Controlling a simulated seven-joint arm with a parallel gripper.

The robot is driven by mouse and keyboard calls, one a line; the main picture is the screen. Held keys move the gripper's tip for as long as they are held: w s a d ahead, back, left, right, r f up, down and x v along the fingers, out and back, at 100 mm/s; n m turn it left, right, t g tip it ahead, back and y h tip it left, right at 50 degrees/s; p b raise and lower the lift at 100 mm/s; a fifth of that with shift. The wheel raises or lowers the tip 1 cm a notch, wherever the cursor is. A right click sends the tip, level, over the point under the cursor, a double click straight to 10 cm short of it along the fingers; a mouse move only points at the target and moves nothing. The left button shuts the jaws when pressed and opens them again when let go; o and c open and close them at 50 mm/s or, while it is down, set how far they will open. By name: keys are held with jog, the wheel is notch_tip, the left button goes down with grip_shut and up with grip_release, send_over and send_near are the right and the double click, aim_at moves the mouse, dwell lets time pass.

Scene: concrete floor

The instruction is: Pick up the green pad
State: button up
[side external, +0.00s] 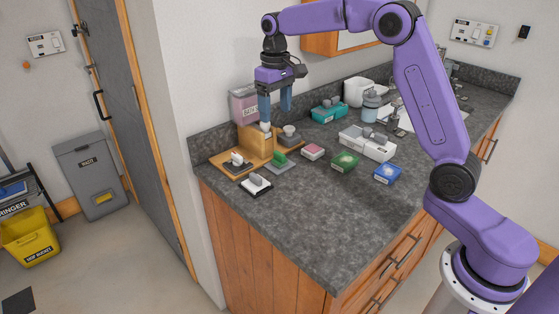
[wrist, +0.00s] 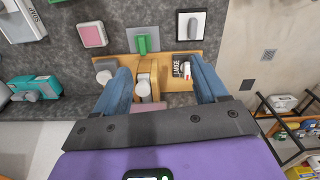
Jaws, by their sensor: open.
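A small green box-like pad (side external: 344,161) with a pale patch on top lies flat on the counter, in the side external view. A green-handled piece (side external: 279,157) on a grey base stands by the wooden stand, further left; it also shows in the wrist view (wrist: 143,44). I cannot tell for sure which one the task means. My gripper (side external: 275,115) is open, pointing down over the wooden stand, apart from both green things. In the wrist view its blue fingers (wrist: 161,88) are spread with a wooden upright seen between them.
The wooden stand (side external: 256,143) holds several small tools. A pink pad (side external: 312,151), a blue pad (side external: 387,174), a white-and-grey device (side external: 367,143) and a teal device (side external: 328,111) sit on the counter. The front of the counter (side external: 300,215) is clear.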

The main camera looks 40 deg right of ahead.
aim_at(279, 153)
jog(key=w+d+m, duration=0.1)
jog(key=w+d, duration=0.2)
jog(key=d, duration=0.1)
notch_tip(279, 153, down, 18)
jog(key=shift+d+r, duration=0.1)
jog(key=c, duration=1.1)
